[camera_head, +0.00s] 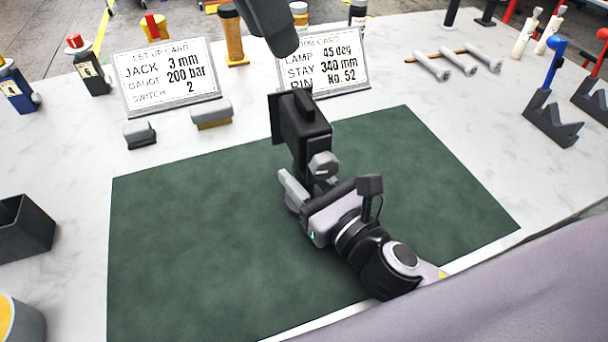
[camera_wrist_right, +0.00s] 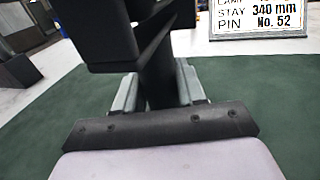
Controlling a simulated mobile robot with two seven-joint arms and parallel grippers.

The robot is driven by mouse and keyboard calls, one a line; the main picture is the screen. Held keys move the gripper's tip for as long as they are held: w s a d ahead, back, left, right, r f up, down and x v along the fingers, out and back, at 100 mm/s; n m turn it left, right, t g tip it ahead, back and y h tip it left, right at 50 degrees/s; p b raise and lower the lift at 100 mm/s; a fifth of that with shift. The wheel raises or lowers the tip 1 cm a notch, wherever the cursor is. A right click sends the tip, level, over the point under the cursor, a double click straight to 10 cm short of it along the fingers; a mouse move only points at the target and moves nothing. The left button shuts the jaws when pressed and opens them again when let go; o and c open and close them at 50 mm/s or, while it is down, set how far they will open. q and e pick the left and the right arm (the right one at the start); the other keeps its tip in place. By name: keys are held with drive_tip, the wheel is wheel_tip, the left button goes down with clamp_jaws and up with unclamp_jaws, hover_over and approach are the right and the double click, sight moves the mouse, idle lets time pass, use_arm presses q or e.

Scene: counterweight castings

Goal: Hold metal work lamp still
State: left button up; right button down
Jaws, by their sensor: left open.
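The black metal work lamp (camera_head: 303,122) stands on the green mat, its boxy head above a dark post. It also shows in the right wrist view (camera_wrist_right: 158,75), where its head is cut off by the top edge. My right gripper (camera_head: 307,182) reaches in from the lower right, with its grey fingers on either side of the post, low down. In the wrist view no clear gap shows between the fingers (camera_wrist_right: 160,92) and the post. The lamp's base is hidden. My left gripper (camera_head: 282,42) hangs at the top edge, apart from the lamp; only a dark part shows.
Two cards (camera_head: 168,77) (camera_head: 335,62) stand behind the green mat (camera_head: 190,250), with two small grey-topped blocks (camera_head: 140,134) (camera_head: 211,114) before the left one. A dark bin (camera_head: 22,228) is at left. Rods (camera_head: 432,67) and notched stands (camera_head: 552,120) are at right. The mat's left half is clear.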

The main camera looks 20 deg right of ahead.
use_arm(q)
drive_tip(key=shift+f, duration=0.1)
drive_tip(key=c, duration=0.7)
drive_tip(key=shift+a+f, duration=0.1)
drive_tip(key=shift+f, duration=0.1)
clamp_jaws()
drive_tip(key=n+h, duration=1.4)
drive_tip(key=n, duration=0.2)
approach(299, 103)
drive_tip(key=d, duration=0.7)
drive_tip(key=shift+w, duration=0.1)
